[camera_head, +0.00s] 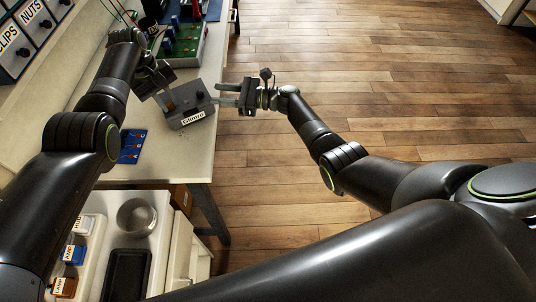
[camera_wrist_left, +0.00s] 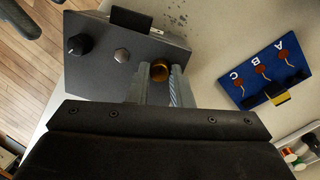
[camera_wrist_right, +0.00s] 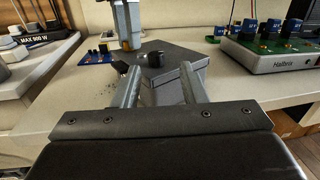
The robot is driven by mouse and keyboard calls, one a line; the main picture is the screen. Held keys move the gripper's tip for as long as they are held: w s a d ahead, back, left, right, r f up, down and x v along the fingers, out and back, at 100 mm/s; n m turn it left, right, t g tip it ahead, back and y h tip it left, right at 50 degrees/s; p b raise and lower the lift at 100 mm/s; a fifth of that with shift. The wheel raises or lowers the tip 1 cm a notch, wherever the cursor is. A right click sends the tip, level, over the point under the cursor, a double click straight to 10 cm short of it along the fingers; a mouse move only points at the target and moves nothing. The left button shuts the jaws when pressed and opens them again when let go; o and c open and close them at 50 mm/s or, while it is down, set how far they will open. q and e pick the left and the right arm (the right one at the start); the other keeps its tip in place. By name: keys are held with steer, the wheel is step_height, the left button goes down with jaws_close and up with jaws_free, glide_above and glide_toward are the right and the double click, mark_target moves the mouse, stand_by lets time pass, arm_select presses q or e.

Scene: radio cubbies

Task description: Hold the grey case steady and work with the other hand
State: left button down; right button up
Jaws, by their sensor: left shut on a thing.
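The grey case (camera_head: 192,112) sits on the bench near its right edge, with a white label on its front side. Its top carries a black knob (camera_wrist_left: 78,44) and a hex nut (camera_wrist_left: 121,55). My left gripper (camera_head: 164,97) is over the case's left end. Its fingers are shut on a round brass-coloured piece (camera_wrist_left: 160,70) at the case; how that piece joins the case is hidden. My right gripper (camera_head: 230,95) is just right of the case, off the bench edge. Its fingers (camera_wrist_right: 158,86) are apart and empty, with the case (camera_wrist_right: 180,78) beyond them.
A blue board (camera_head: 131,146) marked A, B, C lies on the bench left of the case. A green-topped unit (camera_head: 184,42) stands farther back. A lower surface in front holds a round metal bowl (camera_head: 136,216) and a black tray (camera_head: 127,274). Floor right of the bench is open.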

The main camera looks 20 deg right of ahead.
steer(key=v, duration=0.6)
steer(key=w+a+r+n+g+h, duration=0.1)
steer(key=a+r+n+g+h, duration=0.3)
steer(key=a+g, duration=0.35)
step_height(320, 180, up, 7)
steer(key=w+m+h, duration=0.1)
steer(key=w+h, duration=0.2)
steer(key=h, duration=0.5)
steer(key=s+d+f+n, duration=0.2)
steer(key=s+d+f, duration=0.1)
steer(key=f, duration=0.8)
steer(key=s+d+f+n+h, duration=0.1)
steer(key=s+d+f, duration=0.3)
steer(key=f, duration=0.8)
steer(key=s+d+f+n, duration=0.2)
steer(key=s+d+f, duration=0.2)
steer(key=f, duration=0.7)
steer(key=shift+d+f+n+t+h, duration=0.15)
steer(key=shift+d+n+t+h, duration=0.25)
steer(key=shift+d, duration=0.4)
steer(key=shift+o, duration=0.2)
steer(key=shift+s, duration=0.1)
